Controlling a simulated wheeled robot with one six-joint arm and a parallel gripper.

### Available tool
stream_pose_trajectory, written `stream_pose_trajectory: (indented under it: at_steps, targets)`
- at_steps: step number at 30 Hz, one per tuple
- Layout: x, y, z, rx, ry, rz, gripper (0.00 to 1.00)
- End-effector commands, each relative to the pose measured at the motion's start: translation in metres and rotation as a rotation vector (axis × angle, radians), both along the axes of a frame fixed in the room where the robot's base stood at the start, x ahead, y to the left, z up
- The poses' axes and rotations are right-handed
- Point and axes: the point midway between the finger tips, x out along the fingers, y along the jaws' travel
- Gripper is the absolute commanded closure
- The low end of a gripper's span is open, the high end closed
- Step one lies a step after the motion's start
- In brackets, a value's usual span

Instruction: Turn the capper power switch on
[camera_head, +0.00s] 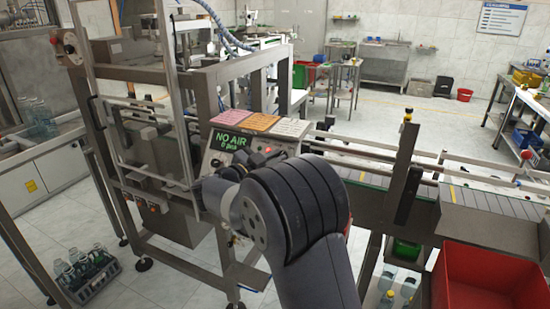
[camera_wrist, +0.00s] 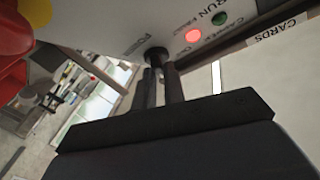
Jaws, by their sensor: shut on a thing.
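In the wrist view, the capper power switch (camera_wrist: 156,54) is a small round black knob on the underside-facing edge of a pale panel (camera_wrist: 112,22). My gripper (camera_wrist: 159,74) is shut on it, with its two dark fingers at either side. The fingers hide part of the knob, so its exact turn position cannot be told. A red lamp (camera_wrist: 194,36) glows beside it, and a green lamp (camera_wrist: 219,19) looks dark. In the head view, my arm hides the gripper and the switch; a display (camera_head: 231,141) above reads NO AIR, 0 psi.
Colored cards (camera_head: 262,122) lie on top of the control box. A conveyor (camera_head: 372,183) runs right, beside a red bin (camera_head: 487,280). A crate of bottles (camera_head: 87,275) stands on the floor at left. A large red part (camera_wrist: 14,36) is close in the wrist view.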

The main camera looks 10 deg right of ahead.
Motion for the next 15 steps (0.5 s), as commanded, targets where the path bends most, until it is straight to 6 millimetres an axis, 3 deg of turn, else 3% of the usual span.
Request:
stream_pose_trajectory:
  at_steps: [14, 15]
  targets:
    - [-0.0001, 0.0001, -0.0007, 0.01, -0.006, -0.008, 1.0]
    - [0.0, 0.0001, -0.0005, 0.01, -0.006, -0.008, 0.86]
